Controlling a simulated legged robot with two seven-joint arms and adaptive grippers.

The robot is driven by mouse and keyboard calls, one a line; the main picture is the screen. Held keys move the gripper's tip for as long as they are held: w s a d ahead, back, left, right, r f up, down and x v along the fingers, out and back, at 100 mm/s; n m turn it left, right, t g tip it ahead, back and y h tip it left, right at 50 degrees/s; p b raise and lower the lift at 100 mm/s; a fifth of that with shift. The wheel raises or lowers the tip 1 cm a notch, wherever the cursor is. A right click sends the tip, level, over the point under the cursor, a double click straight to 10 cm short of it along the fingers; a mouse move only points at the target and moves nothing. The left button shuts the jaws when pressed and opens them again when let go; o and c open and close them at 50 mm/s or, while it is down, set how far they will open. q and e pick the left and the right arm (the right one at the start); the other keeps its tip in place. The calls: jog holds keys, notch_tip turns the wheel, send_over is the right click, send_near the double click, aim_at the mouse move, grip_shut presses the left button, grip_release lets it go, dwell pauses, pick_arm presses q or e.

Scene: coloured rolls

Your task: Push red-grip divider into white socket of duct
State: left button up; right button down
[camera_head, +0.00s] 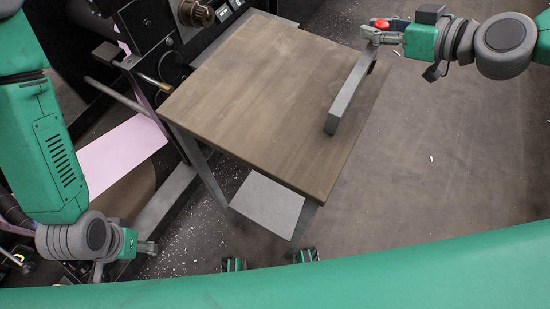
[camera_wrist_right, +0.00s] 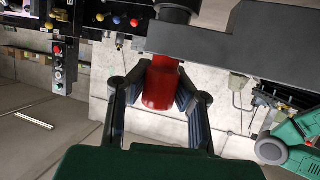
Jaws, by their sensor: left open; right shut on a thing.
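The red grip (camera_head: 380,23) of the divider is between the fingers of my right gripper (camera_head: 376,34), at the far right corner of the table. The right wrist view shows this red cylinder (camera_wrist_right: 160,86) held upright between both dark fingers (camera_wrist_right: 160,98). A long grey bar (camera_head: 350,95), which looks like the divider's body, slants from the grip across the right side of the tabletop. I cannot tell whether it touches the wood. My left gripper (camera_head: 148,247) is open and empty at the lower left, away from the table. I cannot make out the duct or its white socket.
A brown wooden tabletop (camera_head: 260,90) fills the middle and is mostly bare. A dark machine with a knob (camera_head: 197,13) stands at its far left. A pink sheet (camera_head: 122,153) lies left of the table. Open floor (camera_head: 450,150) is on the right.

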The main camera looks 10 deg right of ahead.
dwell(0.5)
jog(key=shift+s+r, duration=0.1)
jog(key=shift+d+r+p, duration=0.1)
jog(key=shift+r+p, duration=0.3)
jog(key=shift+p, duration=0.05)
jog(key=shift+r+p, duration=0.3)
jog(key=shift+r, duration=0.1)
jog(key=shift+r+p, duration=1.6)
jog(key=shift+r, duration=0.3)
